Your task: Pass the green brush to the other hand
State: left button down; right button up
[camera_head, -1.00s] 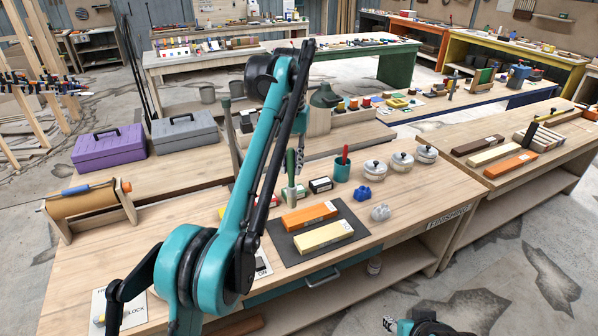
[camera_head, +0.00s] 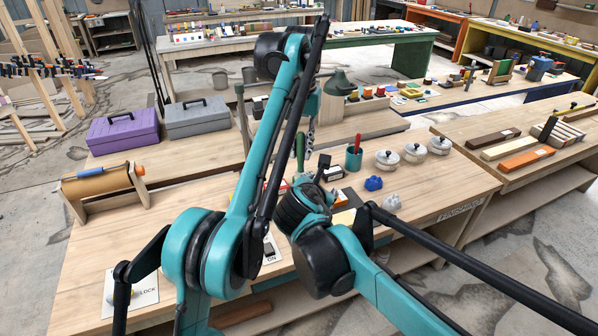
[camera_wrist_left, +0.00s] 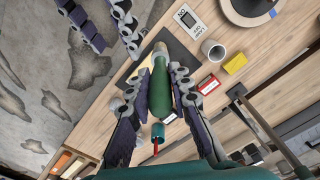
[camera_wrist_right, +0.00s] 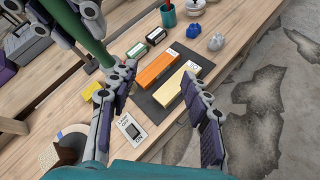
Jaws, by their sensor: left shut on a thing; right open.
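The green brush shows as a long green handle in the head view (camera_head: 300,150), upright below my left gripper (camera_head: 309,138). In the left wrist view the brush (camera_wrist_left: 160,92) lies between the two fingers of the left gripper (camera_wrist_left: 160,74), which is shut on it. In the right wrist view the brush (camera_wrist_right: 76,28) crosses the top left corner, near the left gripper's fingers. My right gripper (camera_wrist_right: 160,75) is open and empty, its fingers apart above the bench. In the head view its fingers are mostly hidden behind my right arm.
An orange stone (camera_wrist_right: 157,69) and a cream stone (camera_wrist_right: 178,83) lie on a dark mat (camera_wrist_right: 150,104). A teal cup (camera_head: 353,161) with a red-handled tool, a blue object (camera_head: 373,183) and lidded pots (camera_head: 388,159) stand behind. Toolboxes (camera_head: 122,130) are at the left.

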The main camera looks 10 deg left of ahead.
aim_at(300, 170)
jog(key=a+n, duration=0.1)
jog(key=a, duration=0.1)
jog(key=w+a+r+n+t, duration=0.1)
jog(key=a+n, duration=0.1)
jog(key=w+a+n, duration=0.1)
jog(key=a+n, duration=0.1)
jog(key=shift+w+r+t, duration=0.25)
jog(key=shift+r+t, duration=0.05)
jog(key=shift+r, duration=0.1)
jog(key=shift+x, duration=3.75)
jog(key=shift+d, duration=0.15)
grip_shut()
pick_arm(q)
jog(key=shift+a, duration=0.1)
pick_arm(e)
jog(key=shift+d, duration=0.1)
pick_arm(q)
jog(key=c, duration=1.4)
grip_release()
jog(key=shift+o, duration=0.5)
